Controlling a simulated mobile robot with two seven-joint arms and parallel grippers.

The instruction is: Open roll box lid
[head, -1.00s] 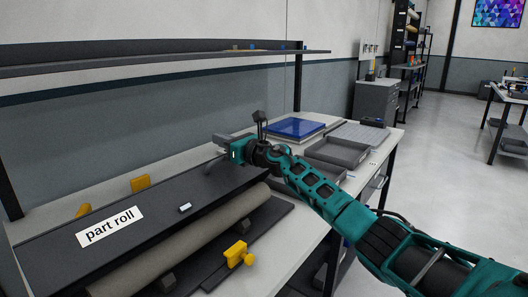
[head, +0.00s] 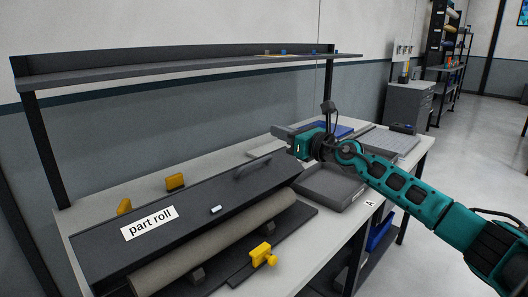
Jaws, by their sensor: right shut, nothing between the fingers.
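The roll box lid (head: 190,210) is a long dark panel labelled "part roll" on the bench, with a grey roll (head: 220,240) lying along its front side. A dark arched handle (head: 253,166) stands on the lid near its right end. My right gripper (head: 285,131) is shut and empty, above and behind the lid's right end, to the right of the handle and apart from it. My left gripper is not in view.
Yellow clamps stand behind the lid (head: 175,181) and in front of the roll (head: 262,254). A grey tray (head: 330,188) sits right of the lid, under my right arm. A blue item is partly hidden behind my gripper. A dark shelf (head: 190,69) runs above the bench.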

